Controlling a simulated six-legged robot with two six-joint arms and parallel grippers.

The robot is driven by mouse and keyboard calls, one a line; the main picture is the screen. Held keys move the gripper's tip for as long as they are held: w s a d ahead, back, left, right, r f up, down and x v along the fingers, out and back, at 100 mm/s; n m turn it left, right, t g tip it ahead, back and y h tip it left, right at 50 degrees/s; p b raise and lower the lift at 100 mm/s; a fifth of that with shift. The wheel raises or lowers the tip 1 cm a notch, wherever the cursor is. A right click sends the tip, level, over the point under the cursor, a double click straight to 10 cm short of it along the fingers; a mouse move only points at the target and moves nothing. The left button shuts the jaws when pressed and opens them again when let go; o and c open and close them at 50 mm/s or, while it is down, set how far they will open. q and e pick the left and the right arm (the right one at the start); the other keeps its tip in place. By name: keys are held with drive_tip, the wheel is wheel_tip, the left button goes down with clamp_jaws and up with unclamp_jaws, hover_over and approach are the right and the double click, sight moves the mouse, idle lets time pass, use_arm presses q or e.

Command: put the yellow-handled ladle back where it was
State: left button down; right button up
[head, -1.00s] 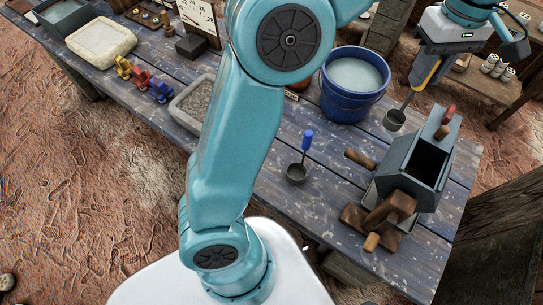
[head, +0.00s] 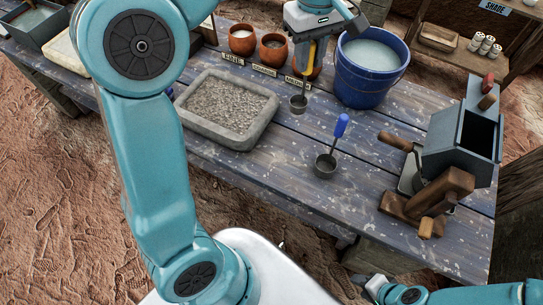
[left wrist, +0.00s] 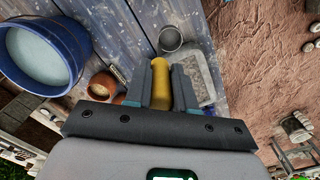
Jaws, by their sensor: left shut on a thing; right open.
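My left gripper (head: 312,42) is shut on the yellow handle of the yellow-handled ladle (head: 299,103). The ladle hangs upright with its grey cup down, between the gravel tray and the blue bucket. I cannot tell how far the cup is above the table. In the left wrist view the yellow handle (left wrist: 161,80) is between the fingers, with the cup (left wrist: 170,40) beyond. A blue-handled ladle (head: 326,163) is nearer on the table, its handle up. My right gripper (head: 374,287) is open, low at the bottom right, clear of the ladles.
The blue bucket (head: 364,85) of pale liquid stands right of the held ladle. The stone tray (head: 247,140) of gravel is left. Terracotta pots (head: 272,47) with labels stand behind. A grey hopper machine (head: 437,145) with wooden handles is right. Table between is bare.

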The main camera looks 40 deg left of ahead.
use_arm(q)
wheel_tip(320, 180, down, 22)
drive_tip(key=a+b, duration=0.1)
drive_tip(key=b, duration=0.1)
drive_tip(key=shift+a, duration=0.4)
use_arm(e)
drive_tip(key=x, duration=0.3)
drive_tip(key=shift+d, duration=0.15)
use_arm(q)
drive_tip(key=shift+f, duration=0.1)
drive_tip(key=shift+a+f, duration=0.1)
drive_tip(key=shift+f, duration=0.05)
drive_tip(key=c, duration=0.9)
unclamp_jaws()
drive_tip(key=shift+c, duration=0.2)
use_arm(e)
drive_tip(key=shift+f, duration=0.1)
